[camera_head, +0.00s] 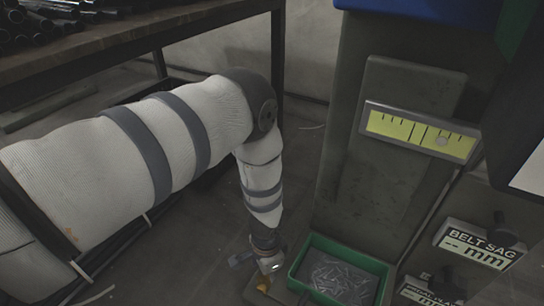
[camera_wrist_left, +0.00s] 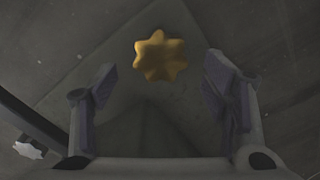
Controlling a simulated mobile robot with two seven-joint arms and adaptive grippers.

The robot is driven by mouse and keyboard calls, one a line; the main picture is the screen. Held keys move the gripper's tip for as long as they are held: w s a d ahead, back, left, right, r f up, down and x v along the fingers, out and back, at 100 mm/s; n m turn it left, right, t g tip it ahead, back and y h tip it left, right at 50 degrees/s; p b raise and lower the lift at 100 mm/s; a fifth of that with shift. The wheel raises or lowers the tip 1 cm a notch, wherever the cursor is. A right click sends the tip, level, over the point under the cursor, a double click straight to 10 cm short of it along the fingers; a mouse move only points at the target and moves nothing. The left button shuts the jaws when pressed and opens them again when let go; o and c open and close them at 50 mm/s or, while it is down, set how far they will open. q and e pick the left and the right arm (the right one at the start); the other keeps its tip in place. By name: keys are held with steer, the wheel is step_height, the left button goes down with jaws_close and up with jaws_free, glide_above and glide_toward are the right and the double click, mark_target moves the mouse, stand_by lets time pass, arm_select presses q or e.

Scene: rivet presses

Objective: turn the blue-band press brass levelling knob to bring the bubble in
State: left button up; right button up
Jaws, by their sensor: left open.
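The blue-band press (camera_head: 385,190) is a dark grey-green column with a blue band (camera_head: 440,12) at its top. On it, a tilted yellow level vial (camera_head: 395,128) shows a round bubble (camera_head: 441,141) right of the long middle marks. The brass levelling knob (camera_head: 263,285) is low at the column's foot, partly hidden by my left gripper (camera_head: 258,264). In the left wrist view the knob (camera_wrist_left: 160,57) is a lobed star, between and beyond the open fingers, with gaps on both sides. My right gripper is not in view.
A green tray (camera_head: 350,252) of small metal rivets sits right beside the left gripper and knob. A shelf (camera_head: 120,45) with dark rods stands at the upper left.

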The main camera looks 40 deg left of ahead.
mark_target(267, 282)
arm_select(q)
step_height(267, 282, down, 4)
steer(key=shift+f+b, duration=0.1)
steer(key=shift+b, duration=0.65)
steer(key=shift+w, duration=0.1)
steer(key=c, duration=1.2)
steer(key=shift+o, duration=0.2)
steer(key=m+p, duration=0.1)
steer(key=m, duration=0.4)
steer(key=shift+m, duration=0.3)
steer(key=m, duration=0.6)
steer(key=shift+m, duration=0.4)
